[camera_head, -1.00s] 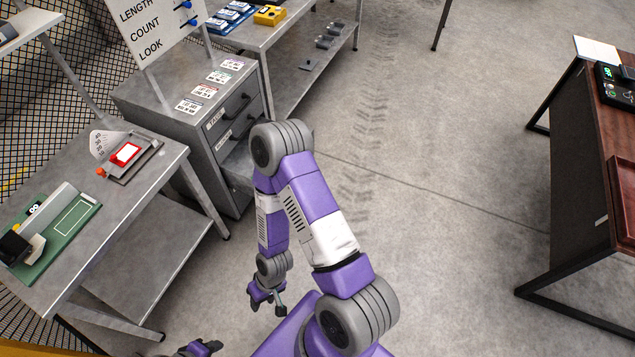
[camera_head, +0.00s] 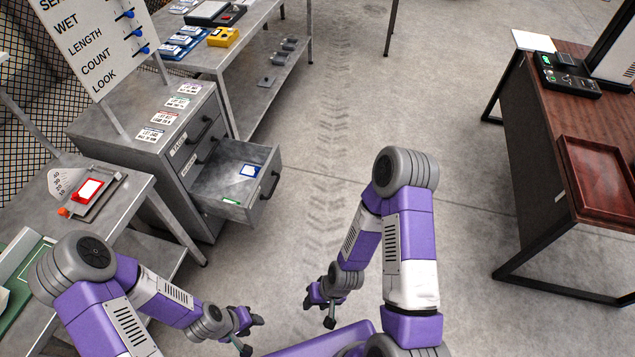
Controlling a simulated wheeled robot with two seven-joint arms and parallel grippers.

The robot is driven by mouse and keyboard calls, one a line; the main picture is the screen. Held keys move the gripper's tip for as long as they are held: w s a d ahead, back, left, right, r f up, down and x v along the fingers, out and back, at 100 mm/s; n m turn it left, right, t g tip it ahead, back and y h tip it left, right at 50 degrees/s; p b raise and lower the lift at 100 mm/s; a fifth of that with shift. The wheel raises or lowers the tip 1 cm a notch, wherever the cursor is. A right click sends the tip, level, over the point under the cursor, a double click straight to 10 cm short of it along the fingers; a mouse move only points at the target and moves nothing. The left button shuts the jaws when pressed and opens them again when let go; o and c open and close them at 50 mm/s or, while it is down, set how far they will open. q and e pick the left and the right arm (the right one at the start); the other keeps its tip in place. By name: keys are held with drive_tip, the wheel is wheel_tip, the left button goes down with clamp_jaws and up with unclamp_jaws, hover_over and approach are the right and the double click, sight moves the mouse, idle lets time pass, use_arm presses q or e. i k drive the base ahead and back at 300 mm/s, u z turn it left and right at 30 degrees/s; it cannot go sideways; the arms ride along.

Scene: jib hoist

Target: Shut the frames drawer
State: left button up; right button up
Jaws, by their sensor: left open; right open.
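The grey drawer cabinet (camera_head: 150,166) stands left of centre in the head view. Its bottom drawer (camera_head: 226,184) is pulled well out, with a dark handle (camera_head: 270,186) on its front. A blue-and-white card (camera_head: 249,171) lies inside it, and a green-and-white label shows on the drawer's edge. The upper drawers are shut, and their small labels are hard to read. My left gripper (camera_head: 250,333) is open and empty, below the open drawer in the picture. My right gripper (camera_head: 322,309) is open and empty, to the right of the left one and apart from the drawer.
A metal bench (camera_head: 135,183) with a red-framed device stands at left. A shelf table (camera_head: 266,40) with blue and yellow items is behind the cabinet. A dark wooden desk (camera_head: 540,150) with a red tray stands at right. The floor between is clear.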

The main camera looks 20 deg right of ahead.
sight(220, 177)
drive_tip(key=z, duration=0.15)
drive_tip(key=i, duration=0.5)
drive_tip(key=u, duration=0.5)
drive_tip(key=k, duration=1)
drive_tip(key=z, duration=0.55)
drive_tip(key=i, duration=0.7)
drive_tip(key=u, duration=0.45)
drive_tip(key=i, duration=0.75)
drive_tip(key=u, duration=0.85)
